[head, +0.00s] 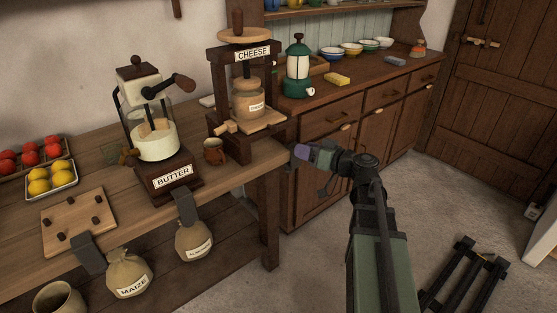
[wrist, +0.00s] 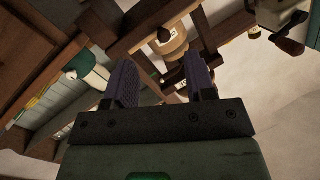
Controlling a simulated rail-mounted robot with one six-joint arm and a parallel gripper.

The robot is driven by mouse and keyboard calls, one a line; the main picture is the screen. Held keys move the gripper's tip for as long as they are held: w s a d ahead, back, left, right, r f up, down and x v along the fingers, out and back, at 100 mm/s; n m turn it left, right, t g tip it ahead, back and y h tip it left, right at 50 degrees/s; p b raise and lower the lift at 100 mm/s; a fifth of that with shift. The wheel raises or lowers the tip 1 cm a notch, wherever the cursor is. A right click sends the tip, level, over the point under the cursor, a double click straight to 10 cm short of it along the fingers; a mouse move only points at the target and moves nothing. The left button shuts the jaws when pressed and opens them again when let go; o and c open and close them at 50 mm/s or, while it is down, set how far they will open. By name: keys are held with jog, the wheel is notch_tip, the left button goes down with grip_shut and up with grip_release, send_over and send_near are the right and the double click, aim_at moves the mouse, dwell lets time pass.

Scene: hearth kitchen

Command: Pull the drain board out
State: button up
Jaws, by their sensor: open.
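The cheese press (head: 216,85) stands on the wooden table, with a "CHEESE" sign on its top beam. Under its round mould (head: 248,105) is a light wooden board (head: 266,121) that looks like the drain board, with a pale knob (head: 227,128) at its front left. The board lies inside the press frame. My gripper (head: 299,153) is open and empty, to the right of the press and apart from it. In the wrist view, my two fingers (wrist: 162,78) stand apart, with the mould (wrist: 168,43) and frame beams beyond them. I cannot clearly pick out the knob there.
A brown mug (head: 214,152) stands in front of the press, and the butter churn (head: 157,145) is to its left. A green lantern (head: 298,68) and bowls stand on the sideboard (head: 330,95) behind. The floor right of the table is clear up to a dark rack (head: 465,280).

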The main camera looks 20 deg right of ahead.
aim_at(277, 130)
jog(key=shift+n+t, duration=0.5)
jog(key=shift+n, duration=0.3)
jog(key=x, duration=0.3)
jog(key=r+x, duration=0.1)
jog(key=x, duration=0.3)
jog(key=r+x, duration=0.1)
jog(key=x, duration=0.3)
jog(key=shift+w+d, duration=0.2)
jog(key=shift+d, duration=0.1)
jog(key=shift+c, duration=0.3)
jog(key=shift+s, duration=0.1)
grip_shut()
